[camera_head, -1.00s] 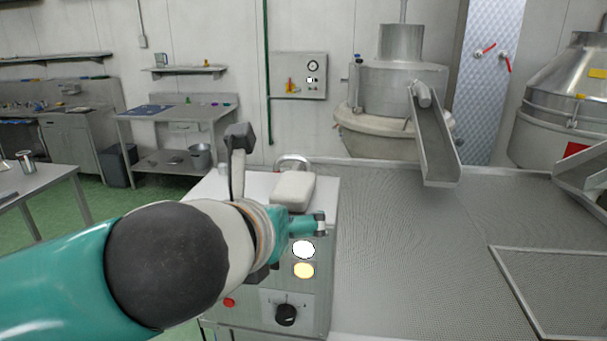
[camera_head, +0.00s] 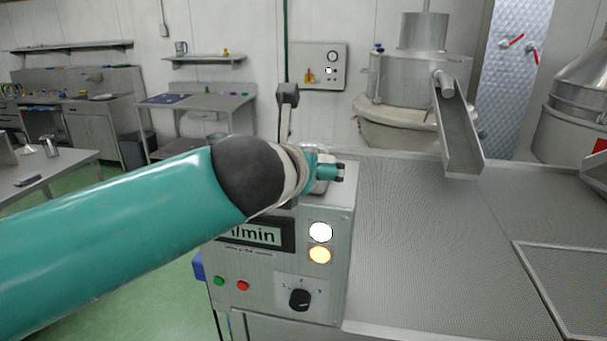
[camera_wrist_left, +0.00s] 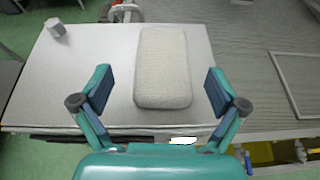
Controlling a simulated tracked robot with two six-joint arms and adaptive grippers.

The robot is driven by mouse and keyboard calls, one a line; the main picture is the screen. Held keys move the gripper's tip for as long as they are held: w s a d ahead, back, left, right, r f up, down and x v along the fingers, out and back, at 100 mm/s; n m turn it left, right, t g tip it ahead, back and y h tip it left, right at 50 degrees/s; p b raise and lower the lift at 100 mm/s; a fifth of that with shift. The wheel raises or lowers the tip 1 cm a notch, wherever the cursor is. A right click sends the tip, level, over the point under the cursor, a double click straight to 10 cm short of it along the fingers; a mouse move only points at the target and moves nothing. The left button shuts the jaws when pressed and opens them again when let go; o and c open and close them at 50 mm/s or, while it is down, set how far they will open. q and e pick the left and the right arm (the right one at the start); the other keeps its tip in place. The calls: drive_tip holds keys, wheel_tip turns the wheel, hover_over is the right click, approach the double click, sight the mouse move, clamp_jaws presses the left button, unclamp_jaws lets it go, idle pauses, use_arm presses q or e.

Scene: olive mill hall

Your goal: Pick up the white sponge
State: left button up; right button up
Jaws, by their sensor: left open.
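The white sponge (camera_wrist_left: 163,65) lies flat on the pale top of a control box, seen in the left wrist view. It is an off-white block with rounded edges. My left gripper (camera_wrist_left: 160,95) is open, its two blue-padded fingers apart on either side of the sponge's near end. The sponge is not between closed fingers; whether the pads touch it cannot be told, but gaps show on both sides. In the head view my left gripper (camera_head: 330,170) is over the box top and hides most or all of the sponge. My right gripper is not in view.
The control box (camera_head: 270,275) has buttons and a knob on its front. A small grey cylinder (camera_wrist_left: 56,28) stands on its top at the far left. A perforated metal surface (camera_head: 420,230) stretches to the right, with a metal chute (camera_head: 460,135) above it.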

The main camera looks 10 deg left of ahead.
use_arm(q)
drive_tip(key=x, duration=0.5)
drive_tip(key=shift+s+d+f+b, duration=0.15)
drive_tip(key=shift+d+f+b, duration=0.1)
drive_tip(key=shift+b, duration=0.15)
drive_tip(key=shift+r, duration=0.1)
drive_tip(key=shift+s, duration=0.1)
drive_tip(key=c, duration=1)
